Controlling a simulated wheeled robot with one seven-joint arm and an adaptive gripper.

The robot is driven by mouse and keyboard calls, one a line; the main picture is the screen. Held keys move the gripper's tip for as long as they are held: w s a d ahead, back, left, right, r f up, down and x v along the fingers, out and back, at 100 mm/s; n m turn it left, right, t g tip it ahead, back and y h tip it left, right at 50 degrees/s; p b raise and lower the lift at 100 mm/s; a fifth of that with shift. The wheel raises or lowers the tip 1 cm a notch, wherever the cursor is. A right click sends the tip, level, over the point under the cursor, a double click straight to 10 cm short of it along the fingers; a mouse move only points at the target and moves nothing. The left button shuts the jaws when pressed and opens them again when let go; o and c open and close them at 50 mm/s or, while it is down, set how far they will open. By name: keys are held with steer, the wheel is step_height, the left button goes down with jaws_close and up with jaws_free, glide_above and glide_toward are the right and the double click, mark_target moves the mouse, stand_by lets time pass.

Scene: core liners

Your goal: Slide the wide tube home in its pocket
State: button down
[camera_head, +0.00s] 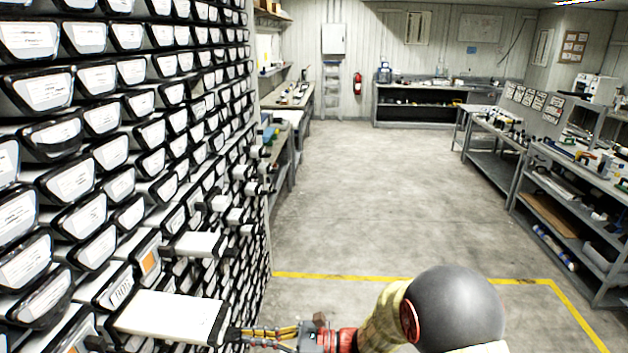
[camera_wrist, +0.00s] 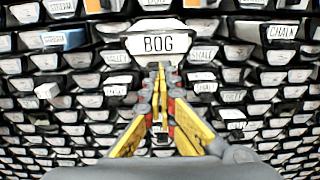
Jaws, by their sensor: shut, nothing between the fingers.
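A wide tube (camera_head: 170,314) with a pale top and dark ends sticks well out of the rack at the lower left of the head view. In the wrist view its end plate, labelled BOG (camera_wrist: 158,43), faces me and looks larger than the plates around it. My gripper (camera_head: 236,334) is shut and empty, with its fingertips at the outer end of this tube. In the wrist view the closed fingertips (camera_wrist: 158,70) lie just below the BOG label; whether they touch the plate I cannot tell. The pocket's inside is hidden by the tube.
The rack (camera_head: 105,160) of labelled tube ends fills the left side. Several other tubes stick out farther along, the nearest being a narrower tube (camera_head: 195,244). The concrete floor (camera_head: 380,190) to the right is clear. Shelving (camera_head: 585,195) stands at the far right.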

steer(key=s+d, duration=0.1)
steer(key=d, duration=1.4)
steer(key=s+d+f+n+g+h, duration=0.1)
steer(key=s+f+n+g+h, duration=0.2)
steer(key=s+f, duration=0.4)
steer(key=s+d+n+g+h, duration=0.2)
steer(key=s+d+n+h, duration=0.5)
steer(key=s+n+h, duration=0.15)
steer(key=s+d+r+n+t+h+b, duration=0.3)
steer(key=d+r+n+t+h, duration=0.3)
steer(key=d, duration=0.4)
step_height(320, 180, up, 9)
steer(key=s+n+t+b, duration=0.1)
steer(key=s+t, duration=0.1)
steer(key=t, duration=0.1)
steer(key=shift+b, duration=0.35)
steer(key=shift+n+h, duration=0.25)
